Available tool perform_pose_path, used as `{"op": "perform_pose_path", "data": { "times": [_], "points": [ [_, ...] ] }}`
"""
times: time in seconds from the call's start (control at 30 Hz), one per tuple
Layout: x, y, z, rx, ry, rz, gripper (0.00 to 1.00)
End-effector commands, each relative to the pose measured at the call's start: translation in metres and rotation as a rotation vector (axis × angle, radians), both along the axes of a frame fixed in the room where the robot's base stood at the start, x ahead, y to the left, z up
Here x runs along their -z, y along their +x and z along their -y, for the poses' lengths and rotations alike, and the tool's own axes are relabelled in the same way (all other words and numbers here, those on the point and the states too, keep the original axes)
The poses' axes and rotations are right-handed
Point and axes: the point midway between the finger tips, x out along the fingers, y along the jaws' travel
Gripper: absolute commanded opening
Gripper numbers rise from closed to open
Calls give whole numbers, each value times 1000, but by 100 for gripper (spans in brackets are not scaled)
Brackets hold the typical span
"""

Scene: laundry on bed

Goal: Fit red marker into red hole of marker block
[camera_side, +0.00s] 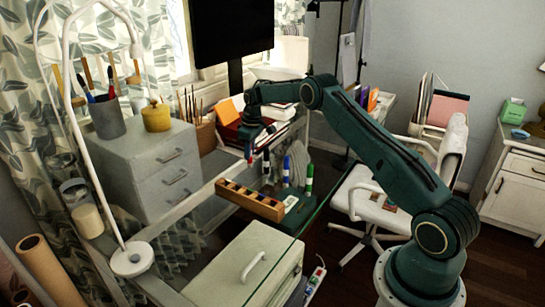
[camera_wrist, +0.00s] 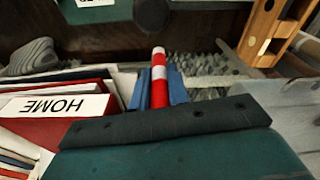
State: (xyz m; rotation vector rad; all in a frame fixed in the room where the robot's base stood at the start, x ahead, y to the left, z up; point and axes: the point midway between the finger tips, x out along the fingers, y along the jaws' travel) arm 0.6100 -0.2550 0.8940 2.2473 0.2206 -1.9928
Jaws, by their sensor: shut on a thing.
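My gripper (camera_wrist: 160,90) is shut on the red marker (camera_wrist: 159,72), which has a white band and shows between the two blue fingers in the wrist view. In the side view my gripper (camera_side: 256,140) is above and behind the wooden marker block (camera_side: 250,201), and only a little of the red marker shows below it. The block is long, with a row of dark holes, and lies near the glass table's edge. Its end also shows at the upper right of the wrist view (camera_wrist: 266,32). The marker is apart from the block. I cannot tell which hole is red.
A grey drawer unit (camera_side: 150,160) is at left, a pale cabinet (camera_side: 245,268) in front. A red book labelled HOME (camera_wrist: 55,118) lies near my gripper.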

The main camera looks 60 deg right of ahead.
Motion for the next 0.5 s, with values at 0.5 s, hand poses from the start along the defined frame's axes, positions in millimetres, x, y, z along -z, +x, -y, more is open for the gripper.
{"op": "perform_pose_path", "data": {
  "times": [0.5],
  "points": [
    [-72,1,1,0,0,3,0]
  ]
}}
